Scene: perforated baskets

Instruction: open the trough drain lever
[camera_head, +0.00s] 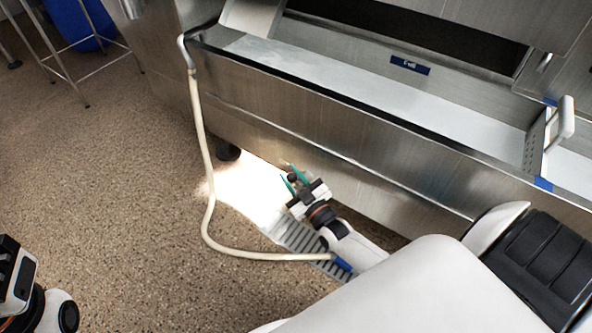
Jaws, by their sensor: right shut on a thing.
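The steel trough (330,112) runs across the upper right, with a blue label on its inner wall. My right gripper (291,178) is low in front of the trough's lower panel, its green fingers pointing up and to the left. It is shut on a small dark knob-like piece between the fingers, which appears to be the drain lever (292,178). The fingers hide most of it, and I cannot make out how the lever is turned. Part of my left gripper's body shows at the lower left edge; its fingers are out of frame.
A pale hose (206,170) hangs from the trough's left end and runs along the floor to a blue end by a floor grate (300,240). A perforated divider with a white handle (565,118) stands in the trough. A blue bin (78,22) is at upper left.

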